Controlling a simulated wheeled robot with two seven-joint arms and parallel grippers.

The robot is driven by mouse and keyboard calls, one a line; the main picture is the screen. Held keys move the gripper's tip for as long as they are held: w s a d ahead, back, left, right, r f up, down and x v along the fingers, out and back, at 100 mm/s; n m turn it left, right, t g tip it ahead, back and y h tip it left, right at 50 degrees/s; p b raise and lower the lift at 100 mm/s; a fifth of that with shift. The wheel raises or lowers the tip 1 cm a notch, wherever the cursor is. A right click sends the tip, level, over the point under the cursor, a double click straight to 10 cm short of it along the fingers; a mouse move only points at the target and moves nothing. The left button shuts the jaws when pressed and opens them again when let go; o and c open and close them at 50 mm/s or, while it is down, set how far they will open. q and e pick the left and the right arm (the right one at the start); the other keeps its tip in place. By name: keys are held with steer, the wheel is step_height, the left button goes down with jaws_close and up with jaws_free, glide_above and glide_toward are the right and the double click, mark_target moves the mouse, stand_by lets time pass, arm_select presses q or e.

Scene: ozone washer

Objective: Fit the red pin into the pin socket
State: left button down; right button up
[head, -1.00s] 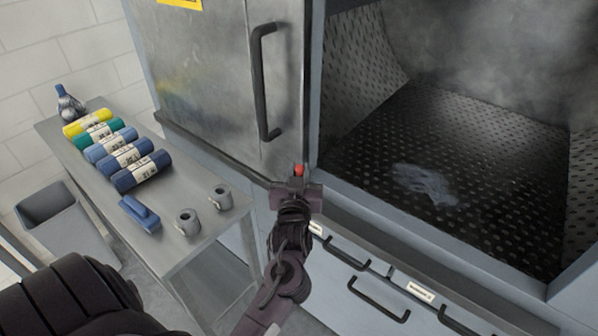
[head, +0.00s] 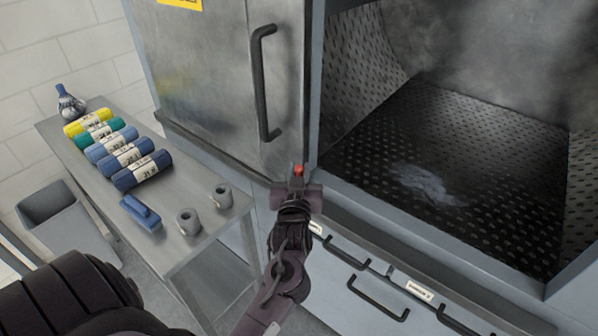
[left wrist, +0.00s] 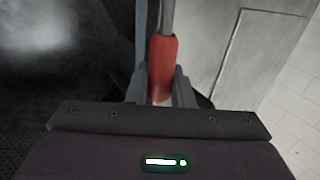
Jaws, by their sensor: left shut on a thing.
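The red pin shows as a small red tip (head: 299,169) above my left gripper (head: 298,180) in the head view. In the left wrist view the red pin (left wrist: 162,62) stands upright between the two fingers of my left gripper (left wrist: 161,88), which is shut on it. A grey rod-like part shows beyond its top there. The gripper is at the washer's front, by the edge between the closed door and the open chamber. I cannot make out the pin socket; the gripper and arm cover that spot. My right gripper is not in view.
The steel door (head: 205,75) with a black handle (head: 262,85) is left of the open chamber (head: 450,170). Drawers with handles (head: 378,298) lie below. A side table (head: 205,245) at left bears rolled bundles (head: 141,170), a blue brush-like item (head: 140,212) and grey cups (head: 188,221).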

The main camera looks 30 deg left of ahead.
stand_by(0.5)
arm_select(q)
steer(key=shift+f+b, duration=1.25)
steer(key=shift+f, duration=1.05)
steer(key=c, duration=1.2)
jaws_free()
